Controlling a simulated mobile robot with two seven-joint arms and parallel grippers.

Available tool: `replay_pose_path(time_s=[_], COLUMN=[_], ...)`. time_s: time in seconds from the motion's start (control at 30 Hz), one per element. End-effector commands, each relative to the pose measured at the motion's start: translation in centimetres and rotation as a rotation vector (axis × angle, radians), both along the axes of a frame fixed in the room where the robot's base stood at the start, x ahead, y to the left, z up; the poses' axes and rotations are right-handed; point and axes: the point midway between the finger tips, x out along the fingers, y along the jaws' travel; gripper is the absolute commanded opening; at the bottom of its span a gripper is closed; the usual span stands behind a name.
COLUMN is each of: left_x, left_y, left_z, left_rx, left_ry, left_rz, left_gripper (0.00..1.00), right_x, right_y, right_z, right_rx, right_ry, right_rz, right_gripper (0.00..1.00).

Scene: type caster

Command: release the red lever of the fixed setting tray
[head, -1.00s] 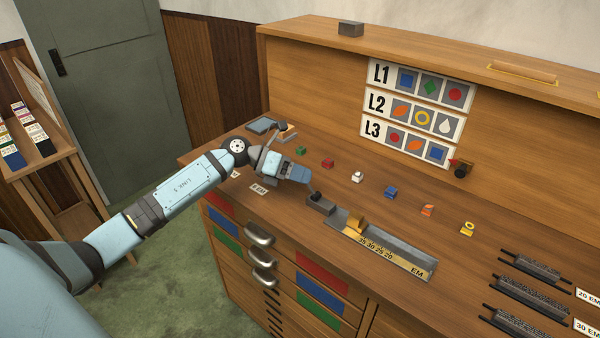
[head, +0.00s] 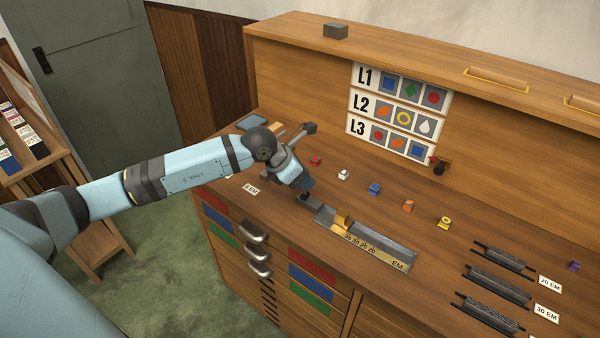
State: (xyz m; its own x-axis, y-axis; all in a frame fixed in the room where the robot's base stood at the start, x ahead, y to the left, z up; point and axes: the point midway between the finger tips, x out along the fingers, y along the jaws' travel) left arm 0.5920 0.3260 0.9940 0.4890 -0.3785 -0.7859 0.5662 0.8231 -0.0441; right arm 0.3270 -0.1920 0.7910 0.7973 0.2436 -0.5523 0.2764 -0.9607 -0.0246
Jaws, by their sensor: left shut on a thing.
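The setting tray (head: 375,248) is a long grey channel with a yellow scale strip marked EM along its front. It lies on the wooden worktop, with a brass slider block (head: 343,219) in its left part. A dark block (head: 308,206) sits at its left end. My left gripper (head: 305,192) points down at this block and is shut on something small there. This is where the lever would sit, but the jaws cover it and I see no red on it. My right gripper is not in view.
Several small coloured pieces stand behind the tray, among them a white one (head: 343,174), a blue one (head: 375,188) and an orange one (head: 408,205). Dark spacer racks (head: 497,290) lie at the right. A dark knob with red (head: 438,165) is on the back panel.

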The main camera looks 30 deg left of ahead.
Motion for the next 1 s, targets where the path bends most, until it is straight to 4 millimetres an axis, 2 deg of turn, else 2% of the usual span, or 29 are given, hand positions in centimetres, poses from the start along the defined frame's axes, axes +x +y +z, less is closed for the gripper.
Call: replay_pose_path(time_s=[0.67,0.7,0.8,1.0], left_x=[0.04,0.04,0.03,-0.01], left_y=[-0.40,-0.40,-0.40,-0.42], left_z=[0.13,0.13,0.11,0.06], left_rx=[0.068,0.068,0.067,0.066], left_ry=[-0.008,-0.008,-0.007,-0.006], left_rz=[-0.001,0.000,-0.001,-0.001], left_gripper=[0.00,0.31,0.52,0.52], right_x=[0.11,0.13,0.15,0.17], right_y=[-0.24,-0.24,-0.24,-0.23], right_z=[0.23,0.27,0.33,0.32], right_rx=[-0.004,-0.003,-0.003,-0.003], right_ry=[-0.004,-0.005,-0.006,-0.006], right_rz=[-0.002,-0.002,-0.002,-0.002], right_gripper=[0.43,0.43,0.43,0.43])
